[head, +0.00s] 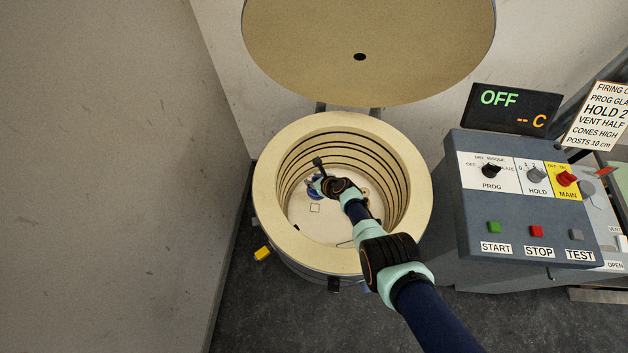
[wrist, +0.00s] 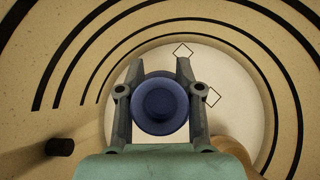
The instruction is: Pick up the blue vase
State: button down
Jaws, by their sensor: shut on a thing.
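The blue vase (wrist: 160,104) is seen from above in the wrist view, its round top between the two fingers of my gripper (wrist: 160,90). The fingers are shut on it, one on each side. In the head view the vase (head: 314,187) is a small blue shape inside the round kiln (head: 277,229), left of the middle of its chamber. My gripper (head: 318,184) reaches down into the kiln there and hides part of the vase. I cannot tell whether the vase's base touches the kiln floor.
The kiln's lid (head: 420,50) stands open behind. The pale kiln floor (head: 310,222) has square outlines; grooved walls surround my gripper. A tan object (wrist: 232,146) lies partly hidden at the lower right of the wrist view. A control box (head: 520,215) reading OFF above stands at right.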

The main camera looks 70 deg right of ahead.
notch_tip(320, 180, up, 8)
jog(key=p, duration=0.5)
jog(key=shift+f, duration=0.25)
